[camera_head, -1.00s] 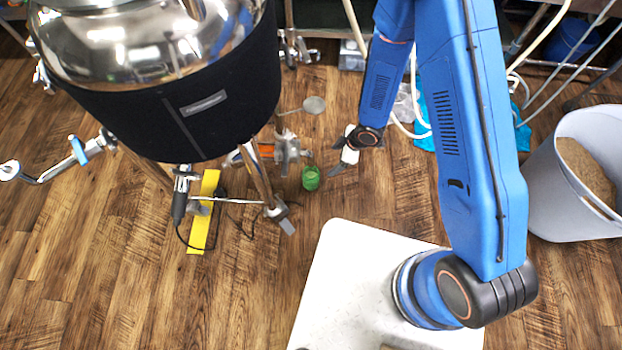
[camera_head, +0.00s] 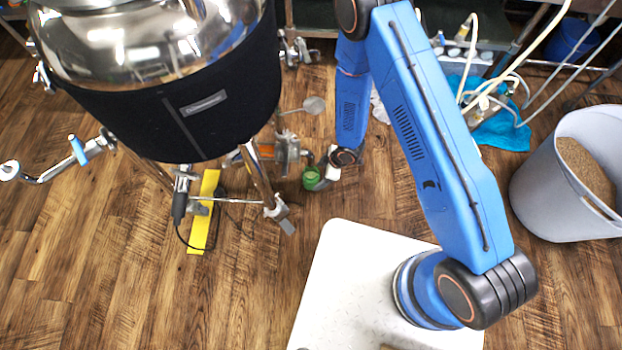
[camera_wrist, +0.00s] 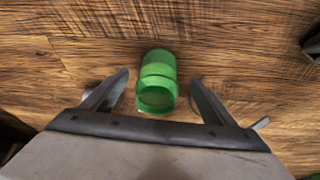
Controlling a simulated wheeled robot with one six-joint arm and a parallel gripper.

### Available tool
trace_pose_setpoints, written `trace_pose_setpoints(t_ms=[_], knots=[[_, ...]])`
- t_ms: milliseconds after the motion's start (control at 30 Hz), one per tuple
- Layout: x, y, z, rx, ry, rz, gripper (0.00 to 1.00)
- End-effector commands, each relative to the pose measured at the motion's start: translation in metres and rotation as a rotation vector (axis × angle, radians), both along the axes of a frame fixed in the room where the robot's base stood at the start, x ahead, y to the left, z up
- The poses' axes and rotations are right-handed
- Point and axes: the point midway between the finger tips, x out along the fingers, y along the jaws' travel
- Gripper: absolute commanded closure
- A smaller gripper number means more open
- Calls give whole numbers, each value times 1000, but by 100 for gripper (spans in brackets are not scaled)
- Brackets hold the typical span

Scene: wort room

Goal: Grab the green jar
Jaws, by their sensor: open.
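The green jar (camera_head: 311,178) stands on the wooden floor, close to a leg of the large kettle. In the wrist view the jar (camera_wrist: 157,80) is centred, with its lower end between the finger tips. My gripper (camera_wrist: 157,92) is open, with one finger on each side of the jar and a gap on both sides. In the head view my gripper (camera_head: 318,176) is right at the jar, and its fingers partly overlap the jar's right side.
A steel kettle with a black jacket (camera_head: 180,115) stands on legs at the left. A yellow strip (camera_head: 203,212) lies below it. A grey bin (camera_head: 545,190) with grain and a blue cloth (camera_head: 500,132) are at the right. The floor in front of the jar is clear.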

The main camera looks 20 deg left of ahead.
Motion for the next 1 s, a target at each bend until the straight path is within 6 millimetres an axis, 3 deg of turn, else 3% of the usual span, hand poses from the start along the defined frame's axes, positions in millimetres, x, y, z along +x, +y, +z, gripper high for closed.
trace_pose_setpoints(t_ms=[367,700,967,1000], knots=[[-1,9,-19,0,1,1,20],[-3,28,-56,-1,1,2,20],[-2,30,-60,0,0,1,20],[-2,30,-60,0,0,1,25]])
